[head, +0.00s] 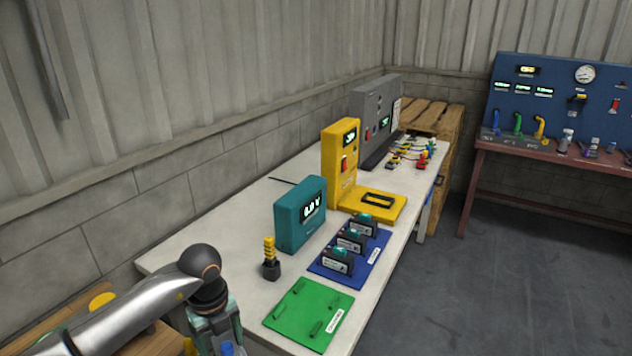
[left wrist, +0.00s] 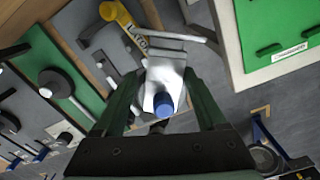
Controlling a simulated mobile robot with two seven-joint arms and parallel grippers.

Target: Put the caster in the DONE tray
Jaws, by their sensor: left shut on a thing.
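My left gripper (head: 216,330) is low at the left of the head view, beside the near end of the white bench. In the left wrist view my left gripper (left wrist: 160,88) is shut on a silver metal piece with a blue round end (left wrist: 163,98). Its blue end also shows at the bottom edge of the head view (head: 227,348). I cannot tell for sure that this piece is the caster. No tray with a readable DONE label shows. My right gripper is not in view.
The white bench (head: 195,245) holds a green board (head: 290,310) with dark slots, a blue board (head: 322,268) with several meters, a teal box (head: 290,225) and a yellow unit (head: 340,170). A wooden surface (head: 150,340) lies below my left arm. Clear floor (head: 480,280) lies right.

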